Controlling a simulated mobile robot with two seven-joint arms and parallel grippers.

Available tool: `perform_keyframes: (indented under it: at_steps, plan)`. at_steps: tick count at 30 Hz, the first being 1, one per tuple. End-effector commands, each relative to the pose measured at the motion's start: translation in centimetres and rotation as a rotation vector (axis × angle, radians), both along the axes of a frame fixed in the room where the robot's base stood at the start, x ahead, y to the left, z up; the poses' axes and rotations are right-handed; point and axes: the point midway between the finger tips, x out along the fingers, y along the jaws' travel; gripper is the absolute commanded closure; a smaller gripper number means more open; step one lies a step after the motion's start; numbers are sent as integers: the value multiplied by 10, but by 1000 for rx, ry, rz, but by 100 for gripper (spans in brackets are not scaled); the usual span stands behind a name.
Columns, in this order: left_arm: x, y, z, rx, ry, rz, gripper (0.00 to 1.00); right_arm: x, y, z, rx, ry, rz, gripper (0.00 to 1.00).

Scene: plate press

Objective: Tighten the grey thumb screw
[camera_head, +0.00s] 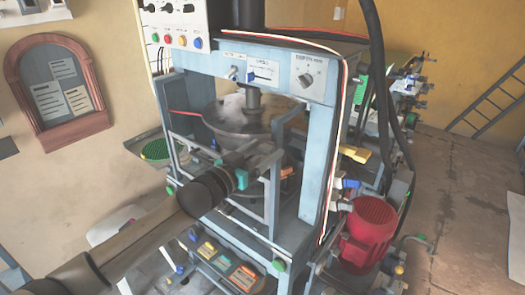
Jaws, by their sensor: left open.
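The plate press is a light blue steel frame (318,160) in the middle of the head view. A dark round plate or bowl (232,116) sits inside it under a vertical ram (253,98). My left arm comes in from the lower left. My left gripper (258,163) is at the front of the press, just below and in front of the round plate. It is open; its fingertips are small and hard to separate from the frame behind. I cannot pick out the grey thumb screw for certain. My right gripper is not in view.
A control box (176,25) with coloured buttons stands at the upper left of the press. A red motor (368,228) and hanging black hoses (376,75) are at the right. Coloured pedals or switches (225,262) lie low in front.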

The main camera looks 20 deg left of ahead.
Motion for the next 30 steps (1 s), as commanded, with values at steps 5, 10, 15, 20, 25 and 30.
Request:
perform_keyframes:
  at_steps: [5,10,15,20,25,30]
  plan:
    - [0,0,0,0,0,0,29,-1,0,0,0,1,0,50]
    - [0,0,0,0,0,0,48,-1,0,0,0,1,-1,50]
    - [0,0,0,0,0,-1,68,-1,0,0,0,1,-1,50]
    - [0,0,0,0,0,-1,86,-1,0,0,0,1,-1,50]
    - [0,0,0,0,0,-1,100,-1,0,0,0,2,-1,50]
    - [0,0,0,4,-1,-1,100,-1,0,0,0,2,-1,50]
